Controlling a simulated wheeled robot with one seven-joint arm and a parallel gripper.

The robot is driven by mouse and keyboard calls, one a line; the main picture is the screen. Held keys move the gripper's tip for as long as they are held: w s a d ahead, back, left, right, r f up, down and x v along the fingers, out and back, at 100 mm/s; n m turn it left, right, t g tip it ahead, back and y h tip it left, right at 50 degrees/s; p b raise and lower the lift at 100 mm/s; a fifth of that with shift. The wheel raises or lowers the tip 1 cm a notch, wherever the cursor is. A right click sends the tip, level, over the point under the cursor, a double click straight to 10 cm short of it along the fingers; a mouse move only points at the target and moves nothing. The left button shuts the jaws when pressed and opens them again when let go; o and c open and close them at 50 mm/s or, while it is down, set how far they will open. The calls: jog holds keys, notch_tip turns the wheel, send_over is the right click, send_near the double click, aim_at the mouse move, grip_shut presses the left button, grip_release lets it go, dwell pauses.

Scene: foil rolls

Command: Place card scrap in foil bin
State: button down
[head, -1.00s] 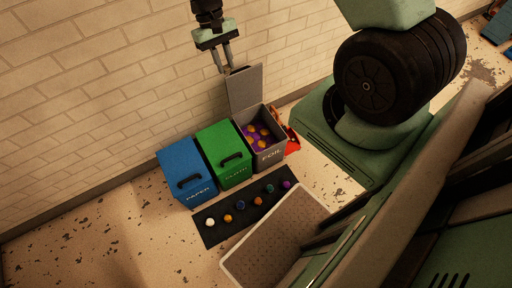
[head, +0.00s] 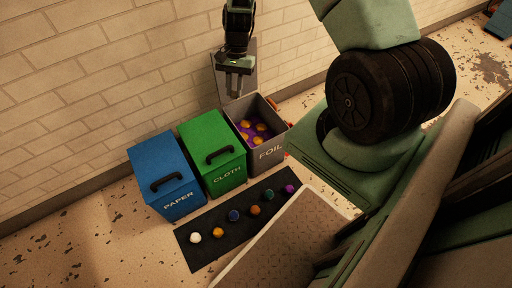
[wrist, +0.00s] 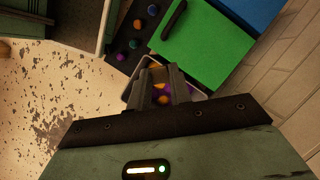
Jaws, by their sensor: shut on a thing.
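The foil bin (head: 270,153) is the grey bin at the right of the row, marked FOIL. Its lid (head: 246,62) stands open, and purple and orange pieces lie inside. My gripper (head: 235,94) points down above the bin's back left part, in front of the lid.
The shut green cloth bin (head: 211,145) and shut blue paper bin (head: 162,178) stand to the left. A dark mat (head: 205,252) with several small coloured balls lies in front. A grey tray (head: 290,235) is nearer me. A brick wall (head: 80,90) rises behind.

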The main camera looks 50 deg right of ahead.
aim_at(253, 146)
jog(key=d+f+m+t+b, duration=0.1)
jog(key=d+f+m+b, duration=0.2)
jog(key=f+b, duration=0.6)
jog(key=d+f+m+t+b, duration=0.1)
jog(key=d+f+m+b, duration=0.2)
jog(key=f+b, duration=0.6)
jog(key=s+d+f+m+t+b, duration=0.1)
jog(key=f+b, duration=0.8)
jog(key=f, duration=1.2)
jog(key=shift+d+m+y+b, duration=0.3)
jog(key=shift+d+m+b, duration=0.1)
jog(key=shift+d+m, duration=0.6)
jog(key=shift+a, duration=0.1)
jog(key=c, duration=1.7)
grip_release()
jog(key=shift+f, duration=0.15)
jog(key=o, duration=0.4)
